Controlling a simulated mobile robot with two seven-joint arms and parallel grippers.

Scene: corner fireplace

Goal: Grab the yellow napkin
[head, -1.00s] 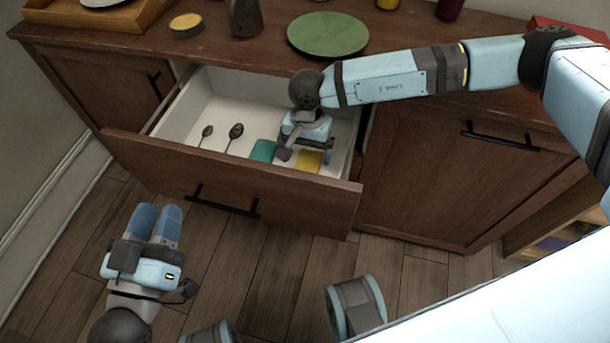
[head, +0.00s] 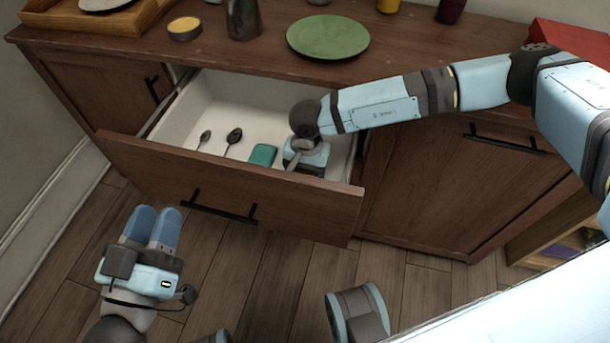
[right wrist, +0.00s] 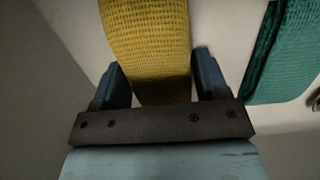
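The yellow napkin (right wrist: 148,40) lies in the open drawer (head: 230,178). It shows in the right wrist view, but my right gripper hides it in the head view. My right gripper (right wrist: 160,78) is down inside the drawer, its fingers apart on either side of the napkin's near end. I cannot tell whether either finger touches it. A teal folded cloth (head: 263,155) lies beside it, and it also shows in the right wrist view (right wrist: 288,50). My left gripper (head: 151,228) is low in front of the cabinet, fingers together and empty.
Two dark spoons (head: 234,136) lie in the drawer's left part. On the countertop are a green plate (head: 328,37), a dark vase (head: 243,20) and a yellow-topped tin (head: 184,28).

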